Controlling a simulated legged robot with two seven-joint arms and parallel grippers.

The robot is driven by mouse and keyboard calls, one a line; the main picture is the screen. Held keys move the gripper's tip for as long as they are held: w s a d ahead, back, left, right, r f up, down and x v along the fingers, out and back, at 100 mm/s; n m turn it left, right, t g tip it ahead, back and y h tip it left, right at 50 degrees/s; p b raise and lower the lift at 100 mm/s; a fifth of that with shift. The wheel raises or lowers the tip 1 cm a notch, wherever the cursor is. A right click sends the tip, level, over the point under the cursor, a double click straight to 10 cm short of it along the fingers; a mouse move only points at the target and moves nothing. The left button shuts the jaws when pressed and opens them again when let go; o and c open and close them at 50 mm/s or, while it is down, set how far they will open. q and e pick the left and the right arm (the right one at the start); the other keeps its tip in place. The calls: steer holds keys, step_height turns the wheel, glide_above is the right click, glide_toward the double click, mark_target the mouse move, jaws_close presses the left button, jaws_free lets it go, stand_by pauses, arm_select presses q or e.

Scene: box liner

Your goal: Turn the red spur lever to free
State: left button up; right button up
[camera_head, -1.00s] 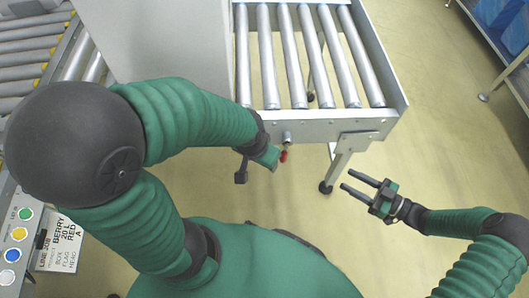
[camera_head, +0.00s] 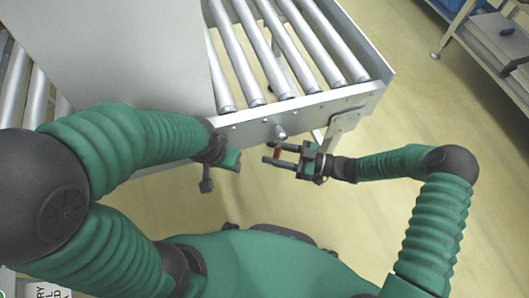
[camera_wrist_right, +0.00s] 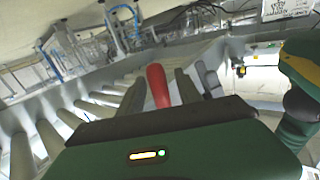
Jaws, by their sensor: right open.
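The red spur lever (camera_head: 277,154) hangs below the metal pivot (camera_head: 280,132) on the end plate of the roller conveyor. My right gripper (camera_head: 274,154) is open, with its two dark fingers pointing left and the lever between them. I cannot tell whether either finger touches it. In the right wrist view the red lever (camera_wrist_right: 158,86) stands up beyond the green gripper body, near the middle. My left gripper (camera_head: 222,168) is left of the lever, under the conveyor's end; its fingers are not clear.
The roller conveyor's end plate (camera_head: 320,108) is just above my right gripper, with a support leg close by. A large grey panel (camera_head: 110,50) stands at the left. A shelf unit (camera_head: 495,45) is at the upper right. The floor (camera_head: 430,120) to the right is clear.

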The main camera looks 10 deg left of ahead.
steer(key=shift+a+b, duration=0.3)
steer(key=shift+a, duration=0.8)
steer(key=shift+c, duration=0.4)
steer(key=shift+d, duration=0.1)
jaws_close()
